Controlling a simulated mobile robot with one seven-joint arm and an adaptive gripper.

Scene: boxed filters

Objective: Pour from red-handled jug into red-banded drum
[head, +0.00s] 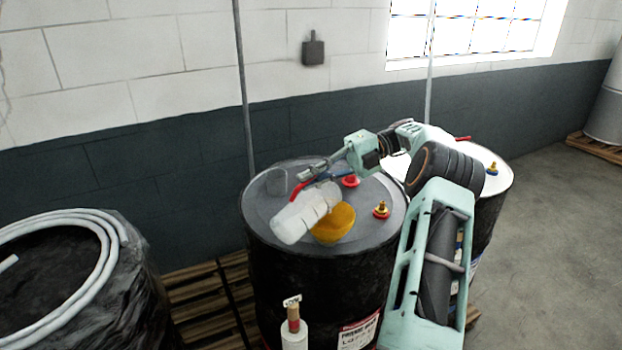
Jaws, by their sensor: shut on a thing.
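A white, ribbed jug (303,214) is tilted well over on its side above the lid of the black drum (262,209) in the middle of the head view. Its red handle (296,190) shows at its upper left edge. My gripper (311,174) is shut on the jug at the handle; the exact finger contact is small and partly hidden. A yellow funnel (336,223) is on the drum lid, just right of the jug and partly behind it. I cannot tell where the jug's mouth points, or whether liquid flows. The drum's label (359,333) has a red band.
A red cap (350,181) and a red-and-brass fitting (381,210) sit on the lid. A second drum (497,190) stands close at right. A wrapped drum with a coiled hose (103,262) is at left. A bottle (294,334) stands in front.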

